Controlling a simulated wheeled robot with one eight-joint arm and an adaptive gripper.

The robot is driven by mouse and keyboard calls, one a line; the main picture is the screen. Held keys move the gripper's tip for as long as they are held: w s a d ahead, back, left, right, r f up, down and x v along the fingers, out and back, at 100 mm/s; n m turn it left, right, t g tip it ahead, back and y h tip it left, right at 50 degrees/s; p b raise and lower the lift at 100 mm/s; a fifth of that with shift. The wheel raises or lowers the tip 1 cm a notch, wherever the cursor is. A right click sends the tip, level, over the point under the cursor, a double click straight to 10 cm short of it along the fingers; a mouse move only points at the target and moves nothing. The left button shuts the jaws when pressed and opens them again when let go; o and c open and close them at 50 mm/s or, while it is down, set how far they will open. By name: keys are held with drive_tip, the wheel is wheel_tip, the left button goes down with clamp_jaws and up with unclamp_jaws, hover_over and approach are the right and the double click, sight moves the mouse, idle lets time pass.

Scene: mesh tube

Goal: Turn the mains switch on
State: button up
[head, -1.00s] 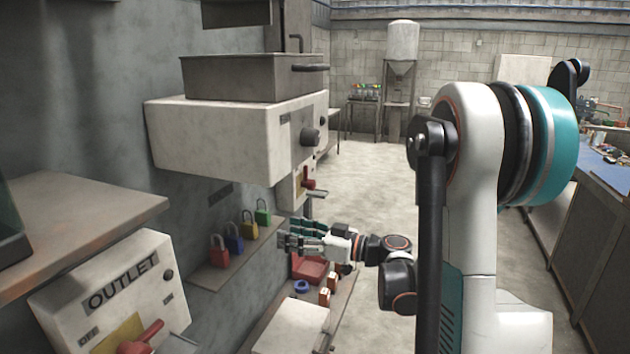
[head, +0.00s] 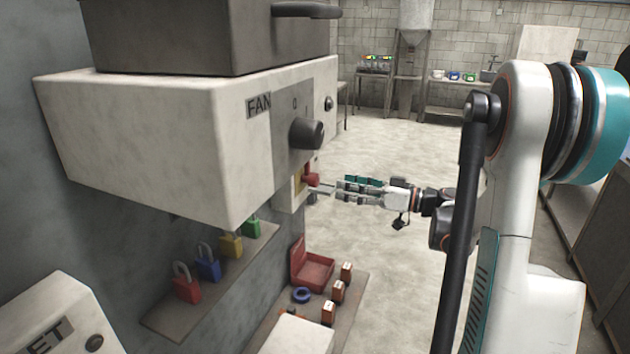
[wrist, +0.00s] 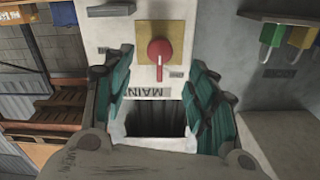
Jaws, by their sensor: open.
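The mains switch is a red rotary handle (wrist: 160,48) on a yellow plate (wrist: 173,33), on a pale box (wrist: 150,102) with an upside-down "MAIN" label in the wrist view. In the head view the red handle (head: 312,179) shows at the far end of the wall, partly beyond the fan box. My gripper (head: 341,186) is open and empty, pointing left at the switch from just right of it. In the wrist view its teal fingers (wrist: 160,66) stand either side of the handle. I see no contact. The handle's on/off marks are too small to read.
The fan box (head: 150,130) with its black knob (head: 306,134) juts out in front. Below are a shelf of coloured padlocks (head: 208,262) and a lower ledge with a red open box (head: 312,268) and tags (head: 338,291). The floor (head: 400,150) beyond my gripper is clear.

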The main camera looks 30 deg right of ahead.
sight(319, 181)
drive_tip(key=b+x, duration=0.1)
drive_tip(key=x, duration=0.9)
drive_tip(key=c, duration=1)
